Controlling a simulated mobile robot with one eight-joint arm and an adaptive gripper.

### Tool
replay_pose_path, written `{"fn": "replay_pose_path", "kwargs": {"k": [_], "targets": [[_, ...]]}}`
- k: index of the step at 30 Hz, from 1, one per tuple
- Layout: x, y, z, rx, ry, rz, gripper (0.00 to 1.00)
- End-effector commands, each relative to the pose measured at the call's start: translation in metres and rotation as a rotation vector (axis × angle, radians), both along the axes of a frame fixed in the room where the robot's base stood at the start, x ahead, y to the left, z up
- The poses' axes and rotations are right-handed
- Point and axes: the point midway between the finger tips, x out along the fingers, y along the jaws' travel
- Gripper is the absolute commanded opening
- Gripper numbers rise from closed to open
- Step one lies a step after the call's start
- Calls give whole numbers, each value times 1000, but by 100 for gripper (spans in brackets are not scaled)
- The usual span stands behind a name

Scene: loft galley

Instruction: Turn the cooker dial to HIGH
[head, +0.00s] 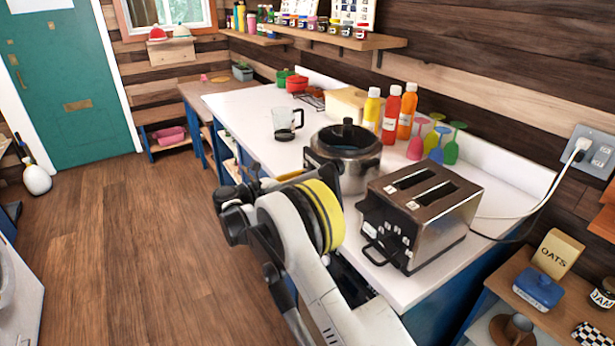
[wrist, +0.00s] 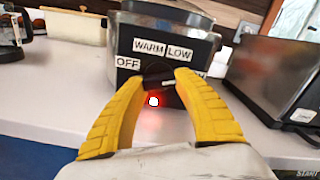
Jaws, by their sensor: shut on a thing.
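The cooker (head: 345,172) is a round, lidded steel pot on the white counter; its control panel is turned away in the head view. In the wrist view its dark front panel (wrist: 125,47) carries white labels WARM, LOW and OFF. Another label at the lower right is mostly hidden by a finger, with only its last letters showing. My gripper (wrist: 163,80) has its yellow fingers closed around the dark dial (wrist: 160,77) in front of the panel. A pale mark shows on the dial's right part. A red light (wrist: 152,100) glows just below the dial.
A steel toaster (head: 420,215) stands close to the cooker's right.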

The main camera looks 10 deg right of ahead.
Motion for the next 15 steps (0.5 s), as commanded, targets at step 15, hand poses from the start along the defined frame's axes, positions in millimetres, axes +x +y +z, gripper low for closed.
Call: {"fn": "replay_pose_path", "kwargs": {"k": [15], "targets": [[1, 0, 1, 42, -136, 1, 6]]}}
